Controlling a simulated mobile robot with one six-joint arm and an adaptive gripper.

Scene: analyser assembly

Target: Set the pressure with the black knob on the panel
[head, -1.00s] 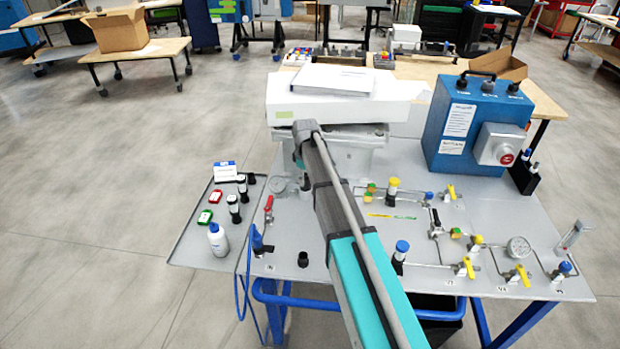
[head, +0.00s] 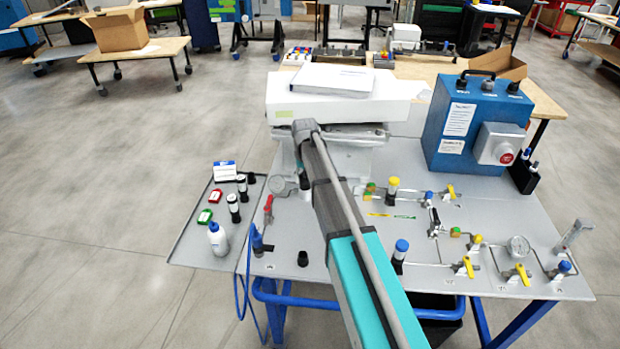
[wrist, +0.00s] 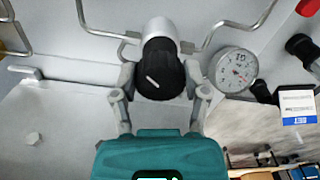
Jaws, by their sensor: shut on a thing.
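The black knob (wrist: 160,76) is in the middle of the wrist view, with a white line mark on its face, on a silver regulator body (wrist: 160,30). My gripper (wrist: 160,88) has one finger on each side of the knob and is shut on it. The white mark runs slanted, from upper left to lower right. A round pressure gauge (wrist: 235,70) is just right of the knob; its reading is too small to tell. In the head view my arm hides the knob and gripper, and part of the gauge (head: 278,184) shows left of the arm.
Metal tubes (wrist: 105,28) run along the panel by the knob. A red part (wrist: 309,7) and another black knob (wrist: 299,45) are to the right in the wrist view. In the head view, a red-handled valve (head: 268,204) and a black knob (head: 303,258) stand at the panel's left.

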